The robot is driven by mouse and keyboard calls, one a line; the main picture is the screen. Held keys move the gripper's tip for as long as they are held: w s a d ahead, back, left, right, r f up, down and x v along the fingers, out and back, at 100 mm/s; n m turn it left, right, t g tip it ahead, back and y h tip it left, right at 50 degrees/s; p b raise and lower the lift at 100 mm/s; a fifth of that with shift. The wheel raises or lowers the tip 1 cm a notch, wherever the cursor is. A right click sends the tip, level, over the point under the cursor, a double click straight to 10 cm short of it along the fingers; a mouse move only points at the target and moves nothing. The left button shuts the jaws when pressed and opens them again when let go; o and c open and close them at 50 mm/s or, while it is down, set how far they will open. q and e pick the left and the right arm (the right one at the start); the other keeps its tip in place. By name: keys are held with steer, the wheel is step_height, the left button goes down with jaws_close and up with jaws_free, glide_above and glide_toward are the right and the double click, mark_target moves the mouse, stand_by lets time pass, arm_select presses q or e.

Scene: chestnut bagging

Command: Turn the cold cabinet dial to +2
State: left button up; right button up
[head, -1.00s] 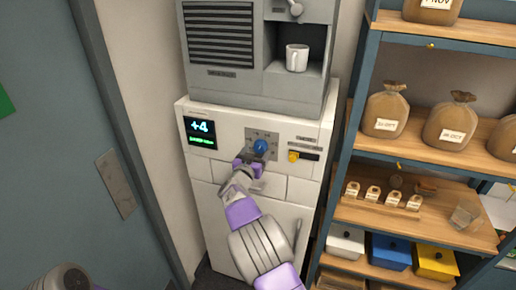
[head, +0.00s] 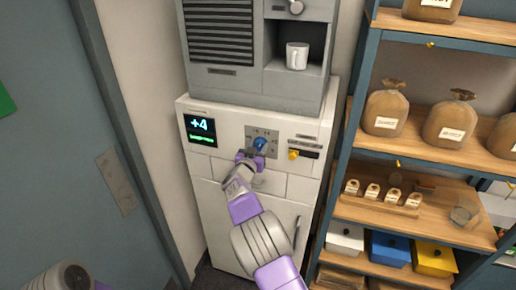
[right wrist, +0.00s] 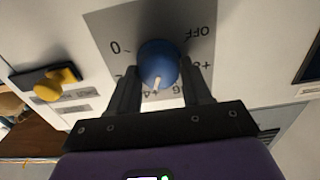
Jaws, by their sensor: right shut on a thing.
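The cold cabinet (head: 190,160) is a white unit with a dark display (head: 200,130) that reads +4 in the head view. Its blue dial (head: 260,144) sits on a grey marked plate right of the display. In the right wrist view the dial (right wrist: 158,64) has its white pointer toward the +4 mark. My right gripper (head: 256,154) is shut on the dial, with a dark finger on each side of it; the fingers partly cover the scale. My left gripper is out of view.
A yellow-knobbed latch (head: 294,155) is just right of the dial. A grey machine with a white mug (head: 297,57) stands on the cabinet. A shelf unit (head: 348,150) with brown bags and coloured bins stands to the right.

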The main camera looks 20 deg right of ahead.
steer(key=m+b, duration=0.3)
steer(key=shift+d+f+m, duration=0.15)
steer(key=shift+f+m, duration=0.05)
steer(key=shift+m, duration=0.1)
steer(key=m+b, duration=0.3)
steer(key=shift+s+m, duration=0.1)
steer(key=shift+m, duration=0.3)
steer(key=shift+m+b, duration=0.95)
steer(key=shift+m, duration=0.05)
steer(key=o, duration=1)
steer(key=shift+r, duration=0.1)
steer(key=shift+o, duration=0.2)
